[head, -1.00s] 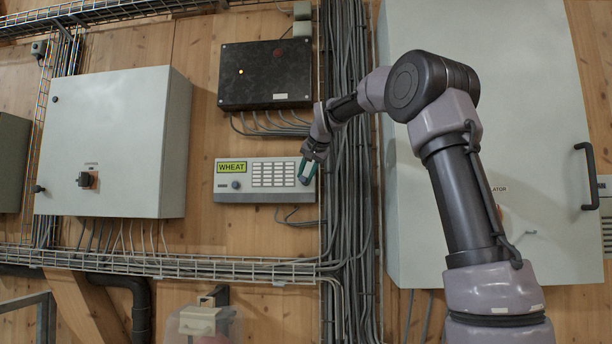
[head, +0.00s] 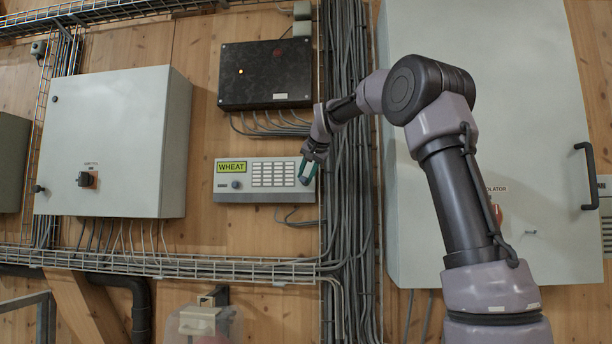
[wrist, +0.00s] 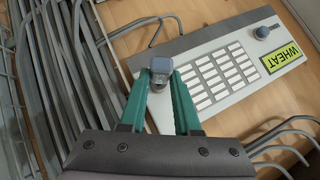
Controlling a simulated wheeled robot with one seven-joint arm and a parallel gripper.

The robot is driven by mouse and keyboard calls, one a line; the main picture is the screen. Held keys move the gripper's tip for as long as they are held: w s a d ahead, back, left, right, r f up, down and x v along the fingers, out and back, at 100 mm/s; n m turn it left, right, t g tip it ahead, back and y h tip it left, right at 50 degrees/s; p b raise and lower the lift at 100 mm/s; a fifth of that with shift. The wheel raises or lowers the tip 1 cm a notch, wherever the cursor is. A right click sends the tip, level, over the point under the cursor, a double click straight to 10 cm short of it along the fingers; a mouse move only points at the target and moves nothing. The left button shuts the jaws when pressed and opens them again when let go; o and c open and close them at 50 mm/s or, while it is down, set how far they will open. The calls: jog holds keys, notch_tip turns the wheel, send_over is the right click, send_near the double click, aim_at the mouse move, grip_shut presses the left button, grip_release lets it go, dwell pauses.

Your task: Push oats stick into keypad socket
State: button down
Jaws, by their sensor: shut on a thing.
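The keypad (head: 225,195) is a pale grey wall panel. It has a yellow-green display reading WHEAT (head: 232,168), a round knob and a block of pale keys. It also fills the right of the wrist view (wrist: 217,100). My gripper (head: 306,172) is at the keypad's right end, its green fingers (wrist: 160,82) shut on a small blue-grey stick (wrist: 161,65). The stick is at the keypad's end beside the keys. The socket is hidden behind the stick and fingers, so I cannot tell how far in the stick sits. No label shows on the stick.
A thick bundle of grey cables (head: 345,240) runs vertically right of the keypad, close to my gripper. A black box (head: 262,85) hangs above, with cables below it. Grey cabinets stand left (head: 110,140) and right (head: 460,35). A wire tray (head: 200,265) runs below.

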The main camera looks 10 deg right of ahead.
jog(key=shift+w+d, duration=0.2)
jog(key=shift+w, duration=0.3)
jog(key=c, duration=0.5)
grip_release()
jog(key=shift+c, duration=0.2)
jog(key=v, duration=1.1)
jog(key=shift+f, duration=0.1)
jog(key=s+d+f+n+g, duration=0.1)
jog(key=s+f, duration=1.3)
jog(key=s, duration=0.3)
jog(key=s+d+f+n+g, duration=0.1)
jog(key=s+f+g, duration=0.1)
jog(key=s+f, duration=1.3)
jog(key=s, duration=0.3)
